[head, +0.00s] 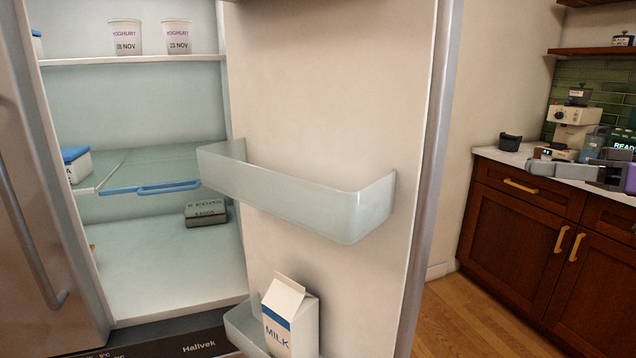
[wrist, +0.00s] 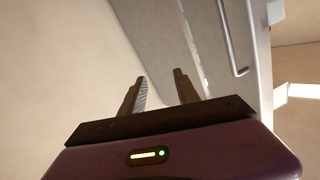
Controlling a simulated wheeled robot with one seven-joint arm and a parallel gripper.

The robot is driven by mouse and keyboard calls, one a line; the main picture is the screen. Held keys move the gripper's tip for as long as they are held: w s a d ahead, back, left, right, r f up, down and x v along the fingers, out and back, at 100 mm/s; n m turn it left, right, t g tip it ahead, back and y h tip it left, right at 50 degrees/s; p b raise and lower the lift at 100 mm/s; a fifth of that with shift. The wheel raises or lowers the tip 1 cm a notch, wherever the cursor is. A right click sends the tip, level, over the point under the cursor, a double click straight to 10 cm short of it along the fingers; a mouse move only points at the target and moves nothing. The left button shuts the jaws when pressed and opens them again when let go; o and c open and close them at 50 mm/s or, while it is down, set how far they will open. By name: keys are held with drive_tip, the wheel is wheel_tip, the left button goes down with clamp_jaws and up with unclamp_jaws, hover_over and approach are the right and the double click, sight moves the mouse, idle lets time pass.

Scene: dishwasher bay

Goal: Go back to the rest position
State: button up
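My gripper (wrist: 160,78) is open, with two dark fingers apart and nothing between them in the wrist view. In the head view my gripper (head: 545,161) shows at the right edge, in front of the wooden counter, with its purple body partly cut off by the frame. It is clear of the fridge door (head: 335,100), which stands open in the middle of the head view. In the wrist view a pale panel with a handle fills the area beyond the fingers.
The open fridge holds yoghurt cups (head: 126,37) on its upper shelf, a blue-lidded tub (head: 76,164) and a dark tin (head: 206,213). A milk carton (head: 290,318) stands in the lower door bin. A coffee machine (head: 573,128) stands on the counter (head: 500,153). Floor shows at lower right.

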drive_tip(key=w+d+f+m+t+h+p, duration=0.1)
drive_tip(key=w+f+m+t+h, duration=0.3)
drive_tip(key=f, duration=0.4)
drive_tip(key=w+d+f+m+t+h, duration=0.1)
drive_tip(key=w+f+m+t+h, duration=0.2)
drive_tip(key=w+f+m+h, duration=0.25)
drive_tip(key=s+a+f+m+t+h+p, duration=0.1)
drive_tip(key=s+a+f+m+h, duration=0.25)
drive_tip(key=s+f, duration=0.5)
drive_tip(key=s+a+f+m+t+h+p, duration=0.1)
drive_tip(key=s+a+f+m+h+p, duration=0.25)
drive_tip(key=s+f, duration=0.5)
drive_tip(key=s+a+r+n+g+p, duration=0.1)
drive_tip(key=s+a, duration=0.4)
drive_tip(key=s, duration=0.9)
drive_tip(key=s+a+r+n+g+y+p, duration=0.1)
drive_tip(key=s+a+n, duration=0.2)
drive_tip(key=s, duration=1.1)
drive_tip(key=s+a+r+n+g+p, duration=0.1)
drive_tip(key=s+a+n, duration=0.2)
drive_tip(key=s+a, duration=0.6)
drive_tip(key=v, duration=0.5)
drive_tip(key=shift+a+f, duration=0.15)
drive_tip(key=shift+f, duration=0.1)
